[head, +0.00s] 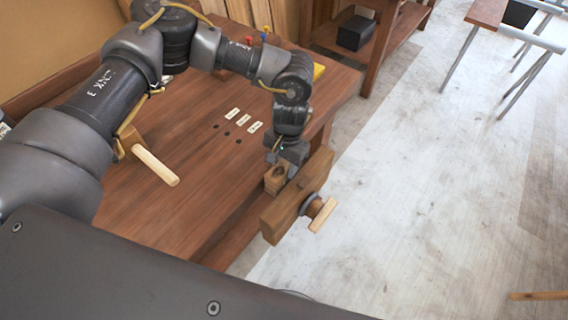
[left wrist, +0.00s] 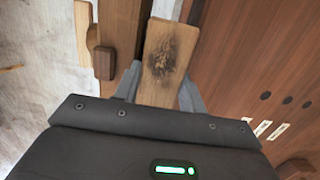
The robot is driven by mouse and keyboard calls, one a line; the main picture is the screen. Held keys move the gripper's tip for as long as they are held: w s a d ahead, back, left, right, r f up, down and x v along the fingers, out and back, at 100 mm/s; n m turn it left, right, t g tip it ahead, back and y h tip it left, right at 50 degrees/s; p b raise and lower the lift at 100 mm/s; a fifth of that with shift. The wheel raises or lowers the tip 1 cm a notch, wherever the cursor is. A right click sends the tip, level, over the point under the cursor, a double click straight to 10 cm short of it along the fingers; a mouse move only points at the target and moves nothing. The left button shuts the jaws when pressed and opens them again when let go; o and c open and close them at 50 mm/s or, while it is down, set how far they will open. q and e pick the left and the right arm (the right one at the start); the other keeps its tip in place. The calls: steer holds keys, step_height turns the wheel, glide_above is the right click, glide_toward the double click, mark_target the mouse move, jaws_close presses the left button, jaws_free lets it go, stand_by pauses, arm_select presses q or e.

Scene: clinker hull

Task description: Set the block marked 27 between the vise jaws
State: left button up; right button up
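A wooden block (left wrist: 166,62) with a dark mark on its end stands between the two grey fingers of my left gripper (left wrist: 160,92) in the left wrist view. The fingers lie against its sides; I cannot read a number on it. In the head view the block (head: 275,179) is below the left gripper (head: 284,166), at the bench's right edge. The vise's wooden outer jaw (head: 286,214) is right beside it, and also shows in the left wrist view (left wrist: 121,35). I cannot tell whether block and jaw touch. My right gripper is out of view.
The workbench (head: 190,210) carries white labels (head: 243,120) beside dark round holes, and a wooden piece with a pale rod (head: 155,165). The vise's handle (head: 322,214) sticks out on the right. Pale floor (head: 420,200) is open beyond it.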

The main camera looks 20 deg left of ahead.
arm_select(q)
steer(key=o, duration=0.4)
steer(key=shift+o, duration=0.2)
steer(key=shift+r, duration=0.25)
steer(key=shift+w+r, duration=0.15)
steer(key=shift+r, duration=0.2)
step_height(320, 180, up, 11)
steer(key=w+b, duration=0.1)
steer(key=b, duration=0.1)
steer(key=shift+d, duration=0.25)
